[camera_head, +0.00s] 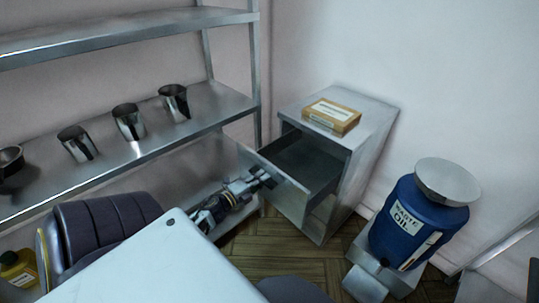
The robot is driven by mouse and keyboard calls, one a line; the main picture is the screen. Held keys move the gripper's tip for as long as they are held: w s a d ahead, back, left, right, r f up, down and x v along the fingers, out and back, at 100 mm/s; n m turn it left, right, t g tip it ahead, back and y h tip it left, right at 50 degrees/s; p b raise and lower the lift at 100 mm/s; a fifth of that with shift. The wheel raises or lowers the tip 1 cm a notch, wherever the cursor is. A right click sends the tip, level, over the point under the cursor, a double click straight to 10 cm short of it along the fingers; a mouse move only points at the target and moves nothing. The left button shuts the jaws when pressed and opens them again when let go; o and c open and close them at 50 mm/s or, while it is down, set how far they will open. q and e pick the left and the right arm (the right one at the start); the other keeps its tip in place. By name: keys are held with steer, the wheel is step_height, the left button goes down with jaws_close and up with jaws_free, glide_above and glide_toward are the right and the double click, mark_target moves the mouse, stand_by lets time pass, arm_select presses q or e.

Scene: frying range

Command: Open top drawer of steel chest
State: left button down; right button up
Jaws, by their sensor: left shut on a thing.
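The steel chest (368,118) stands against the wall right of the middle. Its top drawer (308,160) is pulled well out, and its empty-looking dark inside shows. My left gripper (264,179) is at the outer face of the drawer front, shut on the drawer there. The handle itself is hidden behind the fingers. My right gripper is not in view.
A cardboard box (332,116) lies on the chest. A blue waste oil drum (407,222) with a metal bowl (447,181) on top stands to the right. Steel shelving (215,97) with several metal cups is at left. Wooden floor (285,245) shows below the drawer.

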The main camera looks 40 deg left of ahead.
arm_select(q)
steer(key=shift+s, duration=1.5)
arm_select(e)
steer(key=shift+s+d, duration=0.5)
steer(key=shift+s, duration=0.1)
arm_select(q)
steer(key=c, duration=1.5)
jaws_free()
steer(key=shift+a, duration=0.1)
